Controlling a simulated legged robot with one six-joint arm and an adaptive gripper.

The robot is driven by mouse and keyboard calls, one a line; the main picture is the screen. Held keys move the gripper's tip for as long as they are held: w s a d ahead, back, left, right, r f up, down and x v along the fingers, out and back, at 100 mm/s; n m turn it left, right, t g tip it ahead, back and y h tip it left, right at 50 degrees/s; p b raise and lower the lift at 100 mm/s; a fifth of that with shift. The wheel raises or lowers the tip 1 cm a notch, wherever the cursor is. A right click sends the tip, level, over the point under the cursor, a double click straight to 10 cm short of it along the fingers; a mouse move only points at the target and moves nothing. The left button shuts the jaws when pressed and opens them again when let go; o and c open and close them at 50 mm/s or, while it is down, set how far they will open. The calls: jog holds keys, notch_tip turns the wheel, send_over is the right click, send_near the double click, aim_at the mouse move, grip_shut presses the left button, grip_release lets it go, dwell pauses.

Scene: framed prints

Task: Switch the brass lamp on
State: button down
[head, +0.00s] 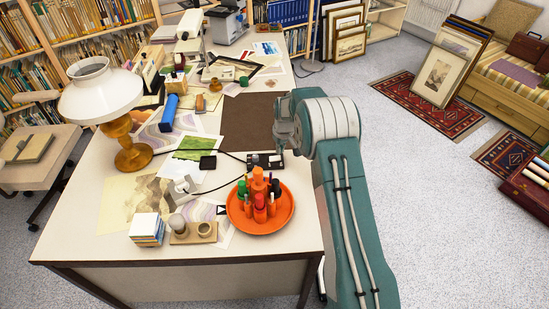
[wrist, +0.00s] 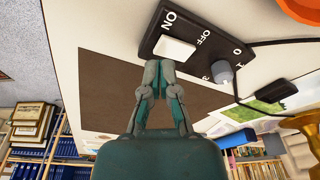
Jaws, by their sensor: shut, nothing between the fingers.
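The brass lamp (head: 132,150), with an amber-gold body and a white shade (head: 100,92), stands on the left of the desk. Part of its body shows at the right edge of the wrist view (wrist: 308,125). I cannot tell whether it is lit. A black switch box (head: 266,161) lies on the desk near the right edge. In the wrist view it carries a white rocker (wrist: 175,48), ON and OFF lettering, and a grey knob (wrist: 222,73). My gripper (head: 283,140) is shut and empty. Its tips (wrist: 158,68) are at the rocker's near edge; contact is unclear.
A black cord (head: 225,155) runs from the box toward the lamp. An orange tray (head: 286,222) with pens and bottles stands close in front of the box. A brown mat (head: 247,122) lies behind it. Papers and several small objects crowd the desk's left and back.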

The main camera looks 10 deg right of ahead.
aim_at(280, 157)
jog(key=shift+f, duration=1.3)
dwell(0.7)
jog(key=shift+r, duration=3.5)
